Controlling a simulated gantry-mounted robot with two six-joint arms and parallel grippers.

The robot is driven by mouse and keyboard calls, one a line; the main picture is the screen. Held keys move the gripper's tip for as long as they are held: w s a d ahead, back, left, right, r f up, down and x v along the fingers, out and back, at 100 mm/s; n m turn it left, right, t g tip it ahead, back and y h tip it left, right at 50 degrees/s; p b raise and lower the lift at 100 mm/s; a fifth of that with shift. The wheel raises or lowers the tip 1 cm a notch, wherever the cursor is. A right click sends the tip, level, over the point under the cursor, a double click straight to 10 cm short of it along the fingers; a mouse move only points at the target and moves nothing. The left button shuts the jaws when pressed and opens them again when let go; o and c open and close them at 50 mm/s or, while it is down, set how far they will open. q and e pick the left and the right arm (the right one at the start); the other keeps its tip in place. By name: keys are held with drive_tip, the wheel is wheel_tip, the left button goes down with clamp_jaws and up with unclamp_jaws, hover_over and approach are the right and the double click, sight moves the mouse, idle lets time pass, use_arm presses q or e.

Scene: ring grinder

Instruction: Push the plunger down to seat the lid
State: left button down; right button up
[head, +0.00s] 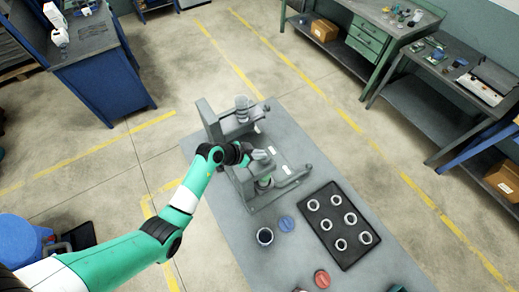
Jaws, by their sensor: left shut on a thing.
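The grey press fixture (258,196) stands on the grey table, with an upright post at its back and an arm at its right. Its plunger (262,156) is a grey upright piece near the middle of the fixture. My left gripper (249,155) reaches in from the left at the plunger's height and is shut on it. The dark fingers and the small size hide the exact contact. A round part (264,181) sits below the plunger. I cannot tell whether a lid is on it.
A black tray (350,262) with several pale rings lies to the right. A dark cup (265,236), a blue disc (286,224) and a red disc (322,278) lie in front of the fixture. The table's near left is clear.

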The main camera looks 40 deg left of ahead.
use_arm(q)
drive_tip(key=shift+s+d+f, duration=0.15)
drive_tip(key=shift+s+f, duration=0.25)
drive_tip(key=shift+f, duration=0.25)
drive_tip(key=shift+r+p, duration=0.3)
drive_tip(key=shift+p, duration=0.15)
wheel_tip(320, 180, up, 2)
drive_tip(key=p, duration=0.3)
drive_tip(key=shift+w+r, duration=0.15)
drive_tip(key=shift+r, duration=0.1)
drive_tip(key=shift+w+d+r, duration=0.1)
drive_tip(key=shift+w+r, duration=0.15)
drive_tip(key=shift+r, duration=0.45)
drive_tip(key=v, duration=1)
drive_tip(key=shift+a+r, duration=0.25)
drive_tip(key=shift+r, duration=0.25)
drive_tip(key=shift+w, duration=0.1)
wheel_tip(320, 180, up, 2)
drive_tip(key=w+d+m+t+h, duration=0.2)
drive_tip(key=w+d+m+t, duration=0.1)
drive_tip(key=m, duration=0.1)
drive_tip(key=s+a+f+n+t, duration=0.2)
drive_tip(key=s+a+f+n, duration=0.1)
drive_tip(key=s, duration=0.3)
drive_tip(key=shift+a+f+n+t+y, duration=0.3)
drive_tip(key=shift+f+n+t, duration=0.1)
drive_tip(key=shift+f+n, duration=0.25)
